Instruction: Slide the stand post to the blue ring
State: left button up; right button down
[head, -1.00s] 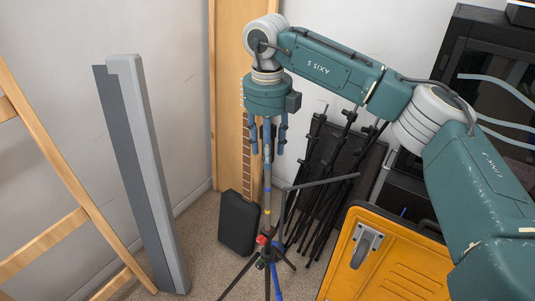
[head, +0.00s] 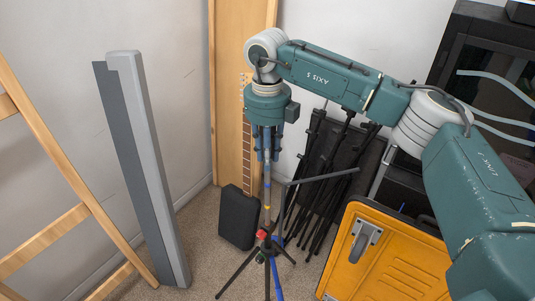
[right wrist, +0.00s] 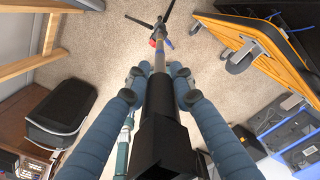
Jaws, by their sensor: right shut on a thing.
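The stand post (head: 267,192) is a thin upright grey post with coloured bands, rising from a dark tripod base with spread legs. It also shows in the right wrist view (right wrist: 160,58), running away from a black upper end. A blue ring (head: 267,183) is a small band on the post below my fingers, with a yellow band lower down. A red part sits near the tripod hub. My right gripper (head: 267,156) points down and is shut on the upper post; in the right wrist view its blue fingers (right wrist: 160,76) flank the post on both sides. My left gripper is out of view.
A black box (head: 238,216) stands just left of the post. Folded black stands (head: 318,170) lean behind at the right. An orange case (head: 385,262) stands to the right. A wooden ladder (head: 55,150) and a grey panel (head: 150,170) are at the left.

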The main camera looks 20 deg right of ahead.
aim_at(267, 175)
notch_tip(267, 175, down, 20)
jog(key=b, duration=1.3)
jog(key=shift+w, duration=0.1)
jog(key=shift+r, duration=0.1)
jog(key=c, duration=1.5)
grip_release()
jog(key=shift+w, duration=0.1)
jog(key=shift+o, duration=0.2)
jog(key=shift+r, duration=0.1)
notch_tip(267, 175, up, 12)
jog(key=shift+f, duration=0.15)
